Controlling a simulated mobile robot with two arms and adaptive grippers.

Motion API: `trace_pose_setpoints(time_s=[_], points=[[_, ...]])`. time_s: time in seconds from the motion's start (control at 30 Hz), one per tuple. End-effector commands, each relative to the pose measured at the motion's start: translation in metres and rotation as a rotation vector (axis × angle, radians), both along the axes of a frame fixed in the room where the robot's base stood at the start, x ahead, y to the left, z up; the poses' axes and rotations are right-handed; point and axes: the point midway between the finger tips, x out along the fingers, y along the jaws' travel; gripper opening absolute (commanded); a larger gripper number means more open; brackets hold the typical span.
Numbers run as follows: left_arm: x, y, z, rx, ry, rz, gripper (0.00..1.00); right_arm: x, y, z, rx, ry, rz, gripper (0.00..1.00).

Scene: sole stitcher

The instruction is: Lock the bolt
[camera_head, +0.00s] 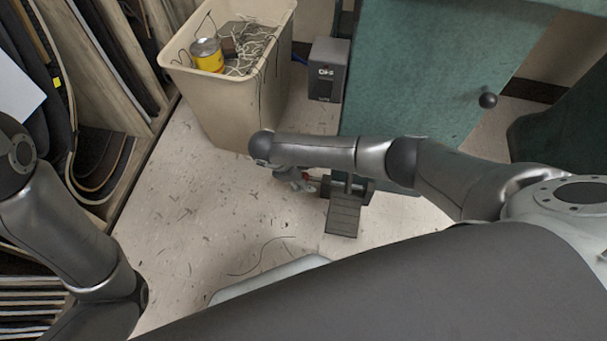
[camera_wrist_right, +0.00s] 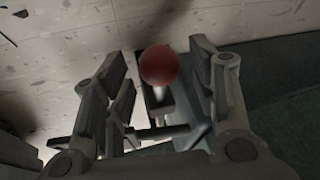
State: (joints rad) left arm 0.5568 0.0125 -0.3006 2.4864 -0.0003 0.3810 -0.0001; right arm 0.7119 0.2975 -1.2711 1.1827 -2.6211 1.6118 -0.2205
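A round red knob (camera_wrist_right: 158,65) on a short metal stem shows in the right wrist view; I take it to be the bolt's handle. My right gripper (camera_wrist_right: 165,88) is open, with one finger on each side of the knob. A gap shows at the right finger; whether the left finger touches the knob I cannot tell. My arm hides part of this area. My left arm enters at the left, but its gripper is out of view.
A green machine body (camera_head: 425,75) stands behind my right arm, with a dark pedal (camera_head: 344,213) at its foot. A beige bin (camera_head: 225,105) with cords and a yellow can stands behind. A grey box (camera_head: 328,70) is beside it. Shelving lines the left. The speckled floor (camera_head: 200,215) between is mostly clear.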

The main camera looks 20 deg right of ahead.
Motion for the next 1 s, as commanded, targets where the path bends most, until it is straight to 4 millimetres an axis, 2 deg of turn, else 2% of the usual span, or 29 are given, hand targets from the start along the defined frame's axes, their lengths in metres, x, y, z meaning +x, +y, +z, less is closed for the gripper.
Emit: trace_pose_setpoints(time_s=[0.27,0.37,0.7,0.83,1.0], points=[[-0.001,0.000,0.000,0.001,-0.004,0.001,0.00,0.002,0.004,0.006,0.003,-0.005,0.001,0.52],[-0.001,0.000,0.000,0.001,-0.003,0.001,0.00,0.002,0.010,0.018,0.004,-0.007,0.003,0.52],[0.000,0.000,0.000,0.000,-0.001,0.001,0.00,0.001,0.039,0.082,0.004,-0.006,0.003,0.52],[0.000,0.000,0.000,0.000,-0.001,0.001,0.00,0.000,0.046,0.099,0.002,-0.003,0.001,0.52],[0.000,0.000,0.000,0.000,-0.001,0.001,0.00,-0.002,0.050,0.108,0.001,-0.001,-0.001,0.52]])
